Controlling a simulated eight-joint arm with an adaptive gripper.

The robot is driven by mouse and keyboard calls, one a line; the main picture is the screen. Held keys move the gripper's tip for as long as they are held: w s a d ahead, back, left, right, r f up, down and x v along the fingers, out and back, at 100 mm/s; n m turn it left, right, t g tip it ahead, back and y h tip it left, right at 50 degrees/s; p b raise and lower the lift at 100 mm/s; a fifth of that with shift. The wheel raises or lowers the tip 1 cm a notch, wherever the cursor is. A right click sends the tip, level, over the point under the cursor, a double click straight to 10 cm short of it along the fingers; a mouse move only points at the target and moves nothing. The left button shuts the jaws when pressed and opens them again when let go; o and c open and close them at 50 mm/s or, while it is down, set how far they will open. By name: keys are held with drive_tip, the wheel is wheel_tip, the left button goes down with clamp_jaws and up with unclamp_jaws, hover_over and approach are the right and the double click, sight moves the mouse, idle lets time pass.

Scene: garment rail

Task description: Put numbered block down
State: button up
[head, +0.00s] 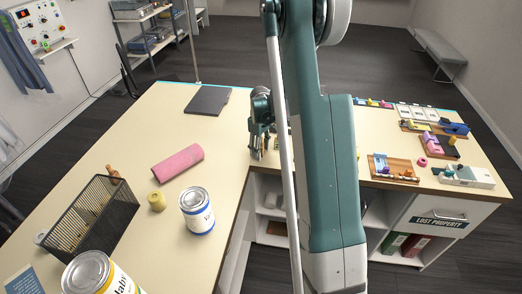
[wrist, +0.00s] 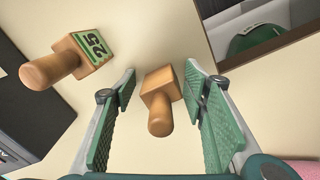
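In the wrist view, a wooden block with a round handle (wrist: 158,100) stands on the cream tabletop between the fingers of my gripper (wrist: 159,74). The fingers are open, with a visible gap on each side of this block. Any number on it is hidden from view. A second wooden block with a handle (wrist: 64,60) is to the left, outside the fingers; its green label reads 25. In the head view, my gripper (head: 261,142) is low over the table near the inner corner, and my arm hides much of that area.
A dark flat panel (head: 208,100) lies behind. Trays with small items (head: 394,168) occupy the right counter.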

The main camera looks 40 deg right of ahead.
drive_tip(key=shift+r, duration=0.2)
drive_tip(key=shift+r, duration=5.95)
drive_tip(key=shift+a, duration=0.1)
